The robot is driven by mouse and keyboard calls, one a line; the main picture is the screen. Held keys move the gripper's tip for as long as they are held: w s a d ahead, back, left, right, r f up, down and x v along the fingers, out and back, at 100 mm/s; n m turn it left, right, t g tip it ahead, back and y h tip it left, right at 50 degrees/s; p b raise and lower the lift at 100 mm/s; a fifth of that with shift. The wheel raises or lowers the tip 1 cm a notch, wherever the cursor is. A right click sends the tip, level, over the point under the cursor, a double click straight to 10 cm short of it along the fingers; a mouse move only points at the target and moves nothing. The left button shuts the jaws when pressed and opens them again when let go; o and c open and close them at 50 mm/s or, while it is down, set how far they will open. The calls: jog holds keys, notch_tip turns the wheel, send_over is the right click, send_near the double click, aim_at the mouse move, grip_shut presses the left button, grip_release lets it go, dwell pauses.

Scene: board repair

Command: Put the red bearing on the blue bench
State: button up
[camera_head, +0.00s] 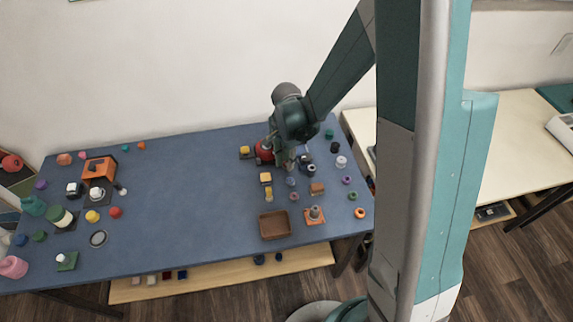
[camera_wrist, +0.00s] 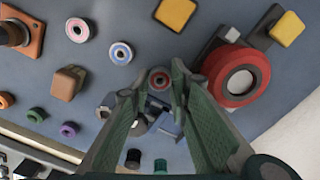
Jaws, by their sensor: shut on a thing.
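The red bearing (camera_wrist: 158,80) is a small ring with a dark centre. In the wrist view it sits between the fingertips of my gripper (camera_wrist: 158,76), which is shut on it. In the head view my gripper (camera_head: 289,168) is over the right part of the blue bench (camera_head: 190,200), and the bearing is too small or hidden to make out there. The bench's bare surface also shows in the wrist view (camera_wrist: 110,85). I cannot tell whether the bearing touches the bench or hangs just above it.
A red round machine (camera_wrist: 238,78) stands close to the right finger. A blue-and-white ring (camera_wrist: 121,53), a pink ring (camera_wrist: 77,30) and a brown block (camera_wrist: 67,82) lie to the left. A brown tray (camera_head: 275,225) is nearer the front. The bench's middle is clear.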

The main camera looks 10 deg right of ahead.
jog(key=shift+f, duration=0.75)
jog(key=shift+f+b, duration=0.2)
jog(key=shift+b, duration=0.1)
jog(key=o, duration=0.6)
jog(key=shift+r, duration=0.25)
notch_tip(320, 180, up, 12)
jog(key=p, duration=0.2)
jog(key=shift+p, duration=0.4)
